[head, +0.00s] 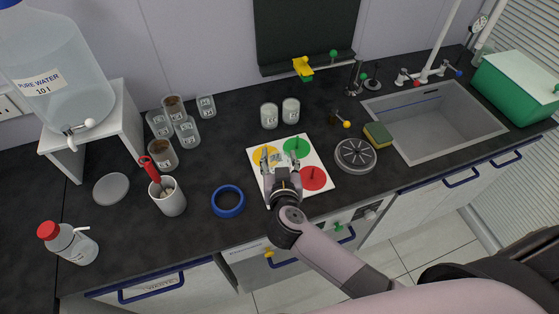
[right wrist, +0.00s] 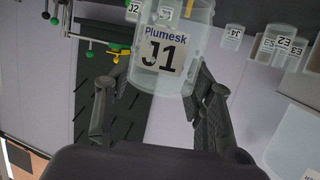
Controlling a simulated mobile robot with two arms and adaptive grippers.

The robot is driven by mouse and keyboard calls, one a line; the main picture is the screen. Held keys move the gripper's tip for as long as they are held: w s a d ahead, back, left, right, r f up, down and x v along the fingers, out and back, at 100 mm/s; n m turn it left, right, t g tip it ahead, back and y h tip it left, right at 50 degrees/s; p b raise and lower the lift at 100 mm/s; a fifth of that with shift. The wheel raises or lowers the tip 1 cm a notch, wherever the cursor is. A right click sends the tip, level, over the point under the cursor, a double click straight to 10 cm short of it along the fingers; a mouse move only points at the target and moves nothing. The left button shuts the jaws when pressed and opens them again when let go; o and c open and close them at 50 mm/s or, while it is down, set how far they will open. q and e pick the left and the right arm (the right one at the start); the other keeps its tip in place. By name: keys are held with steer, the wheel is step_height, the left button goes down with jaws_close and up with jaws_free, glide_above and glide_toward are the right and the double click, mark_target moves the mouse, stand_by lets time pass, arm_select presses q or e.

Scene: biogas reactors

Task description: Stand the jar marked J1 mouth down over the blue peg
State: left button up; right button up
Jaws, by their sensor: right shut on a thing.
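The J1 jar (right wrist: 165,50) is clear with a white label reading Plumesk J1. My right gripper (head: 280,161) is shut on it, with a finger on each side. The right wrist view is upside down, and the label reads upright there, so the jar seems held mouth down. In the head view the gripper is over the white board (head: 322,160) with yellow (head: 264,156), green (head: 296,147) and red (head: 313,178) discs. The blue peg is not visible; the gripper and arm cover the board's near left part. I cannot tell the jar's height above the board. My left gripper is not in view.
Two clear jars (head: 269,115) (head: 291,110) stand behind the board. A round grey disc (head: 355,154) and a sponge (head: 378,134) lie to its right, before the sink (head: 437,122). A blue ring (head: 228,201) and a white cup (head: 168,197) are to its left.

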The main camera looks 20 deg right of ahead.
steer(key=shift+f, duration=0.85)
steer(key=shift+f+b, duration=0.55)
steer(key=shift+f, duration=1.95)
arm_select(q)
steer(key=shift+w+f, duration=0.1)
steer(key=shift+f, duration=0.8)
arm_select(e)
steer(key=o, duration=1.3)
steer(key=v, duration=1.2)
steer(key=shift+r, duration=0.1)
